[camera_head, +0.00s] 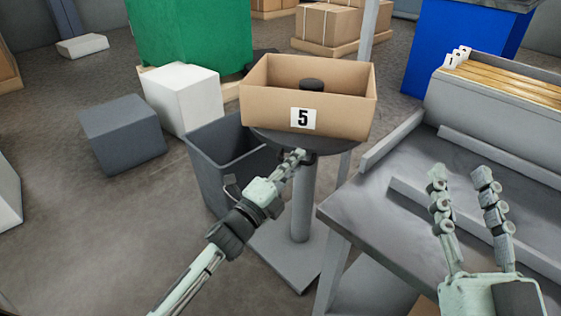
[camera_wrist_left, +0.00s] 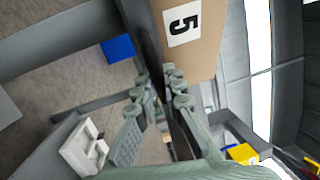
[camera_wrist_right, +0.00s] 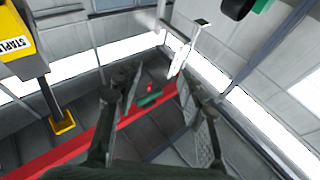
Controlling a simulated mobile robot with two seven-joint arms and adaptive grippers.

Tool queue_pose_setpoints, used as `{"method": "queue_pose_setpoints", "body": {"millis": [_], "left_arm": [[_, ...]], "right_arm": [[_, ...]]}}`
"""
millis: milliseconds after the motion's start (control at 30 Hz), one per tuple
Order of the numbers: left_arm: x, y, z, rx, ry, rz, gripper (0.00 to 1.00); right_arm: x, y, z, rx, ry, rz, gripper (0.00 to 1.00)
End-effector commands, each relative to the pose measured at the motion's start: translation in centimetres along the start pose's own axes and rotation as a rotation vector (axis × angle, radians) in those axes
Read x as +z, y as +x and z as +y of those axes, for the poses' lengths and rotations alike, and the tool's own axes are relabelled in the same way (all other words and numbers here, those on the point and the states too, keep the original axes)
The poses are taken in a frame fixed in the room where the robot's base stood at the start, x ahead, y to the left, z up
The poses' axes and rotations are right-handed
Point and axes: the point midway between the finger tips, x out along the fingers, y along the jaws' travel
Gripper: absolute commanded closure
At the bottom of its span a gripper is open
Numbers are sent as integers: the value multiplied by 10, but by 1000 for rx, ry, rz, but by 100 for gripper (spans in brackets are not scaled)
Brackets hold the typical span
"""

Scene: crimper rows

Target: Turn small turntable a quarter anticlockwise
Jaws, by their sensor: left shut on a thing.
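The small turntable (camera_head: 326,146) is a dark round disc on a grey pedestal (camera_head: 303,200). An open cardboard box (camera_head: 346,119) marked 5 sits on it, with a dark round object (camera_head: 311,85) inside. My left gripper (camera_head: 300,156) is at the near rim of the disc, below the box. In the left wrist view the disc (camera_wrist_left: 149,45) is edge-on between the fingers of my left gripper (camera_wrist_left: 160,85), which is shut on it. The box (camera_wrist_left: 192,58) is beside the disc there. My right gripper (camera_head: 461,175) is open and empty above the grey bench.
A dark grey bin (camera_head: 208,165) stands left of the pedestal. The grey metal bench (camera_head: 365,208) with raised rails is on the right, holding a rack of yellowish strips (camera_head: 510,85). White (camera_head: 185,98) and grey (camera_head: 122,132) blocks lie on the floor at left.

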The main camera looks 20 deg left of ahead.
Motion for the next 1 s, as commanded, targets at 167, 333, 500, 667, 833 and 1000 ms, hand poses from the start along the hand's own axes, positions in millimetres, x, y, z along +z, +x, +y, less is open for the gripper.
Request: {"method": "queue_pose_setpoints", "body": {"millis": [167, 333, 500, 667, 833, 1000], "left_arm": [[-12, 6, 2, 4, 2, -35, 100], [-18, 10, 2, 7, 7, -59, 100], [-22, 12, 2, 8, 11, -70, 100], [-22, 12, 2, 8, 12, -73, 100], [-22, 12, 2, 8, 12, -73, 100], [-22, 12, 2, 8, 12, -72, 82]], "right_arm": [[-5, 0, 0, -1, -2, 34, 60], [-10, 1, 1, 0, -4, 62, 60], [-14, 3, 3, 4, -6, 85, 60], [-15, 4, 4, 7, -5, 88, 60], [-14, 4, 4, 7, -5, 86, 60], [-12, 3, 3, 7, -5, 80, 60]]}}
